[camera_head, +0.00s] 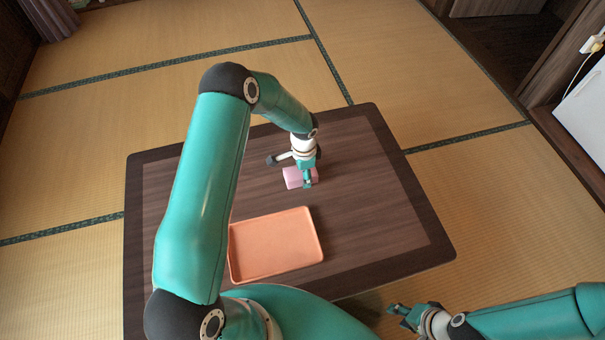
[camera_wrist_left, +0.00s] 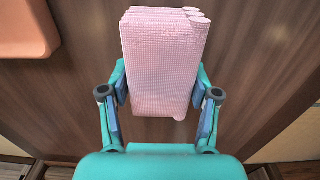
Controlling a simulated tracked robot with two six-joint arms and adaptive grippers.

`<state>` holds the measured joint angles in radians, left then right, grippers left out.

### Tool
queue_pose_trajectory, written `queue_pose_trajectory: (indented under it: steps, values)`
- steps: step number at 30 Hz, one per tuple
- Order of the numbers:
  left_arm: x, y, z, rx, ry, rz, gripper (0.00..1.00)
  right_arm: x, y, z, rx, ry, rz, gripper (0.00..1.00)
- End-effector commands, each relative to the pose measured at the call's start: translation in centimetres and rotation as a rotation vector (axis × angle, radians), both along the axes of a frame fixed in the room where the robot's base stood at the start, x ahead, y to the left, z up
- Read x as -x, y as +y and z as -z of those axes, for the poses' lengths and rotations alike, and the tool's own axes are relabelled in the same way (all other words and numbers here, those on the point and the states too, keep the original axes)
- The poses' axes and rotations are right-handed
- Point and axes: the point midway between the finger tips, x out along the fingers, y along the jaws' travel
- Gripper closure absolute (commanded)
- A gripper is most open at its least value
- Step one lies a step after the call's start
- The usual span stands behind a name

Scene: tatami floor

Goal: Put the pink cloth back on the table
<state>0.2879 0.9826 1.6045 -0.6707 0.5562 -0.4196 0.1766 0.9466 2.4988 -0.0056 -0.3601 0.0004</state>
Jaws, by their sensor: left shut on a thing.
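The pink cloth (camera_head: 292,178) is a folded, layered block over the far part of the dark wooden table (camera_head: 372,240). My left gripper (camera_head: 290,170) reaches down to it and is shut on it. In the left wrist view the cloth (camera_wrist_left: 165,65) sits between the two fingers of my left gripper (camera_wrist_left: 160,100), with its folded layers showing at the top end. I cannot tell whether the cloth touches the tabletop. My right gripper (camera_head: 405,312) is off the table's near right corner, away from the cloth; its finger opening is too small to judge.
An orange tray (camera_head: 275,245) lies empty on the table, nearer than the cloth; its corner also shows in the left wrist view (camera_wrist_left: 25,30). The table's right side is clear. Tatami floor (camera_head: 480,190) surrounds the table.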

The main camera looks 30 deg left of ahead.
Motion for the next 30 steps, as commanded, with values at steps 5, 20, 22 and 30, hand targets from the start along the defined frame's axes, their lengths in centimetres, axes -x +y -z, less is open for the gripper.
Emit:
queue_pose_trajectory:
  steps: [5,20,22,30]
  values:
    - [-0.1,0.0,0.2,-0.001,-0.002,0.000,0.71,0.0,0.0,0.0,0.000,0.000,0.000,0.60]
    - [0.0,0.1,0.4,-0.001,-0.001,-0.001,0.13,0.0,0.0,0.2,0.000,0.000,0.000,0.60]
    - [0.0,0.1,0.4,-0.001,-0.001,-0.001,0.13,0.0,0.0,0.2,0.000,0.000,0.000,0.60]
    - [-0.1,0.1,-0.8,-0.001,-0.003,-0.002,0.13,0.0,0.0,-0.3,0.000,0.000,0.000,0.60]
